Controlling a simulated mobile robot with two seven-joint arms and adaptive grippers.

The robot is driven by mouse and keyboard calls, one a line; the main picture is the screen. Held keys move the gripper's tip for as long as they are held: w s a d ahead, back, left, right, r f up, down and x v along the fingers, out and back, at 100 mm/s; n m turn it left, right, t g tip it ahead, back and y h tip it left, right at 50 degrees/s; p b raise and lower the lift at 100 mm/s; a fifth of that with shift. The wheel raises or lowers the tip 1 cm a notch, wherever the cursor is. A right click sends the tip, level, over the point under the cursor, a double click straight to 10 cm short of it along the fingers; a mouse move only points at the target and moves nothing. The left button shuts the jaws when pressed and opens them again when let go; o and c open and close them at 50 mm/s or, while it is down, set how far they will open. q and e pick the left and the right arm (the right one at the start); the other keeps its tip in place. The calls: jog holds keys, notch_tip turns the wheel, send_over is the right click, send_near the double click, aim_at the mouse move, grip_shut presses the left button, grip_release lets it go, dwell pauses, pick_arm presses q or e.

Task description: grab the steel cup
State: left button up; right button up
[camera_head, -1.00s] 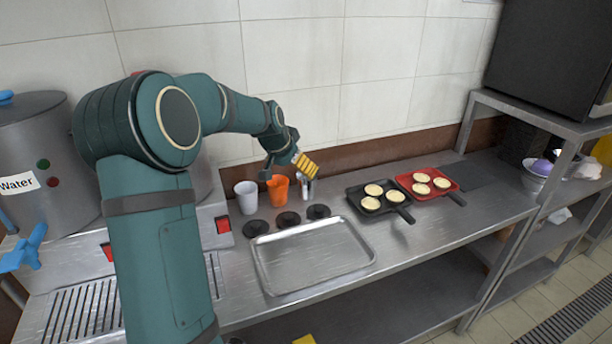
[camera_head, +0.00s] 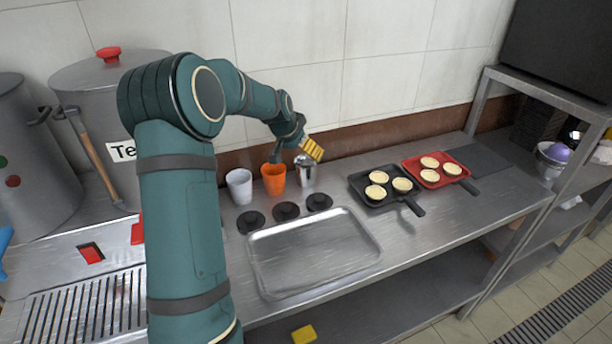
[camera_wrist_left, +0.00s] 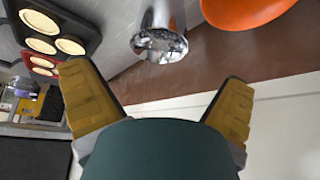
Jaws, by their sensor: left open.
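The steel cup (camera_head: 306,174) stands upright on the steel counter at the back, right of an orange cup (camera_head: 273,178). It also shows at the top of the left wrist view (camera_wrist_left: 160,38), where I see its shiny round end. My left gripper (camera_head: 313,149) is above and close to the steel cup, with its yellow fingers partly covering the cup's top edge. In the left wrist view the fingers (camera_wrist_left: 155,82) are spread wide with nothing between them, and the cup lies beyond the tips. My right gripper is not in view.
A white cup (camera_head: 240,187) stands left of the orange one. In front are several black discs (camera_head: 286,211) and an empty metal tray (camera_head: 315,281). Black (camera_head: 366,203) and red (camera_head: 434,184) pans with round cakes are to the right. Large pots (camera_head: 100,75) stand left; a wall is behind.

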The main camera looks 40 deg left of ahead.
aim_at(306, 162)
pick_arm(q)
jog(key=b+x, duration=0.1)
jog(key=x, duration=0.5)
jog(key=shift+s+d+f, duration=0.1)
jog(key=shift+s, duration=0.1)
jog(key=shift+w+f, duration=0.2)
jog(key=c, duration=1.1)
jog(key=shift+c, duration=0.2)
